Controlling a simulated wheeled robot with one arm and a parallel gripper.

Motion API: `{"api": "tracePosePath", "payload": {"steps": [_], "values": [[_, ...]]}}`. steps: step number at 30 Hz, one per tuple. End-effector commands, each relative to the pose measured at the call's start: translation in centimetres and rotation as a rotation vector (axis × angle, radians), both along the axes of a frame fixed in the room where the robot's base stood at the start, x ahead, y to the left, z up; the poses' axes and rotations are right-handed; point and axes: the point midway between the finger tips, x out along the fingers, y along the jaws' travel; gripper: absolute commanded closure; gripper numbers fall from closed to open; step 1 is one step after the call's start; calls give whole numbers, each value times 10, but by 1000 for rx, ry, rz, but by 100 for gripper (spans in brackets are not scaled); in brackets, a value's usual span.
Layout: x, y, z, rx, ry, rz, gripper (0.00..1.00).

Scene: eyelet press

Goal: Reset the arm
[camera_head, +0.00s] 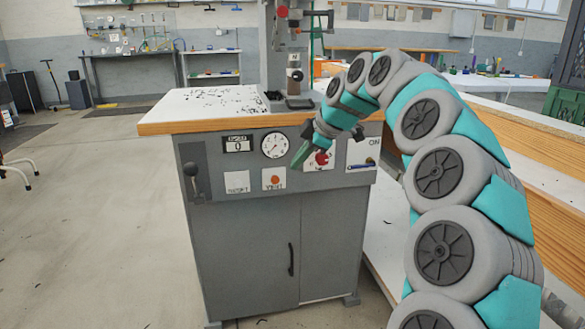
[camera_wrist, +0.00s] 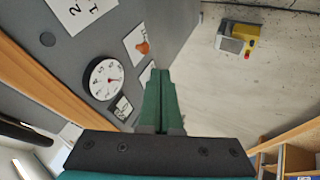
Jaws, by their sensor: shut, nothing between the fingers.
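My arm arches in from the right in the head view. Its end, my gripper (camera_head: 301,154), points down and left in front of the grey control panel of the press cabinet (camera_head: 245,250). In the wrist view my gripper (camera_wrist: 159,76) has its two green fingers together with nothing between them. In the head view the fingers overlap the panel beside a red knob (camera_head: 322,158); I cannot tell the exact gap. The eyelet press (camera_head: 293,55) stands on the cabinet's worktop (camera_head: 180,115).
The panel carries a round gauge (camera_head: 275,145), a counter (camera_head: 238,144), an orange button (camera_head: 275,179), a black lever (camera_head: 191,172) and an ON switch (camera_head: 370,161). Dark bits litter the worktop. A wooden-edged bench (camera_head: 545,140) stands right. Floor at left is open.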

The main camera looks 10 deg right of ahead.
Motion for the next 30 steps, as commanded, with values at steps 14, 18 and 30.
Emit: {"api": "tracePosePath", "payload": {"steps": [14,18,30], "values": [[-28,17,-2,21,67,-33,100],[-81,41,-13,43,193,-115,100],[-263,52,-89,8,567,-580,100]]}}
